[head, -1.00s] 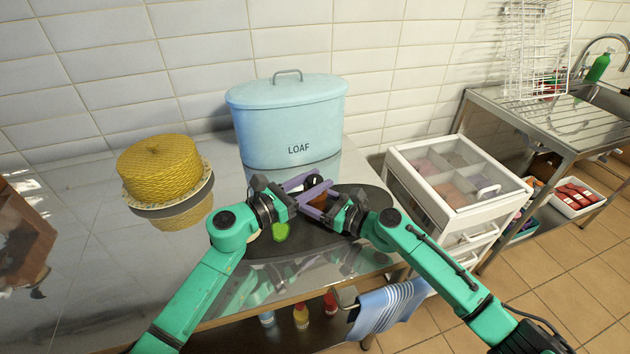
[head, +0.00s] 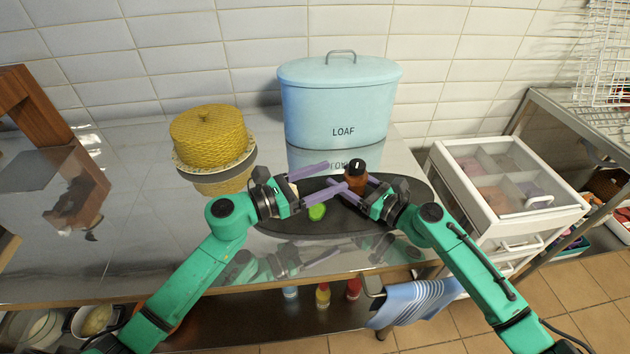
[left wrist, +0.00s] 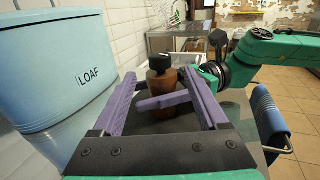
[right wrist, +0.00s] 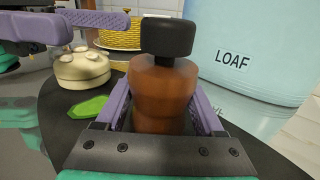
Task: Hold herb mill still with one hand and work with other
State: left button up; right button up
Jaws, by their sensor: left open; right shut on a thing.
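The herb mill (head: 355,181), brown with a black top, stands upright above the dark oval board. My right gripper (right wrist: 163,100) is shut on its brown body, one finger on each side. My left gripper (head: 336,175) is open, left of the mill, with its fingers pointing at it. In the left wrist view the mill (left wrist: 160,90) shows between and beyond the open fingers, with one right finger crossing in front of its lower body. I cannot tell whether a left finger touches the mill.
The dark board (head: 290,225) lies on the shiny table, holding a green flat piece (head: 317,212) and a cream lidded pot (right wrist: 82,72). A blue LOAF bin (head: 338,105) stands behind, a yellow woven cake cover (head: 208,135) at left, and a white drawer unit (head: 500,190) at right.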

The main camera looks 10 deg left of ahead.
pick_arm(q)
jog(key=v, duration=0.4)
